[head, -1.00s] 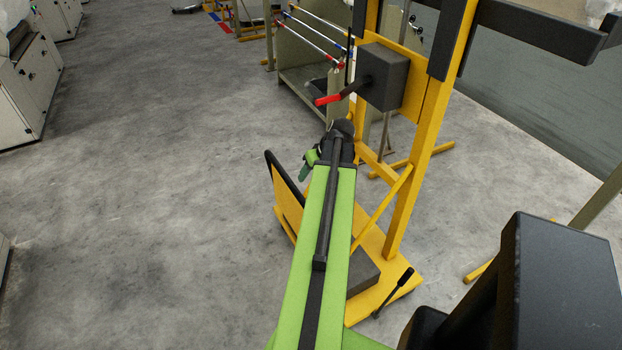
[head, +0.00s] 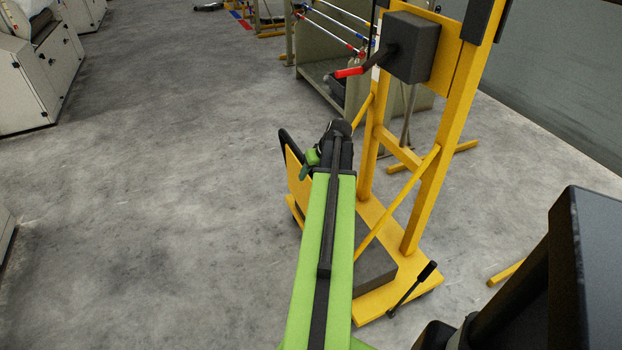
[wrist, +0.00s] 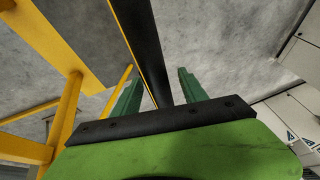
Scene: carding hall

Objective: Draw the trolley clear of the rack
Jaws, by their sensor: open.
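The trolley is a yellow wheeled frame (head: 430,200) with a low base and a tall mast. A black box (head: 412,48) with a red-handled crank (head: 349,72) is on the mast. A yellow panel edged by a black bar (head: 284,140) rises at its left end. My gripper (head: 311,160) is beside this panel, its fingers partly hidden by my arm. In the wrist view, its two green fingers (wrist: 158,88) are apart, with the black bar (wrist: 145,45) running between them in the picture. I cannot tell whether they touch it. The likely rack (head: 320,75), grey-green, stands behind the trolley.
Bars with red and blue ends (head: 333,27) cross the rack. A black foot lever (head: 412,288) sticks out at the trolley's front right. White machines (head: 30,85) line the left side. Open concrete floor (head: 150,220) lies left of the trolley.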

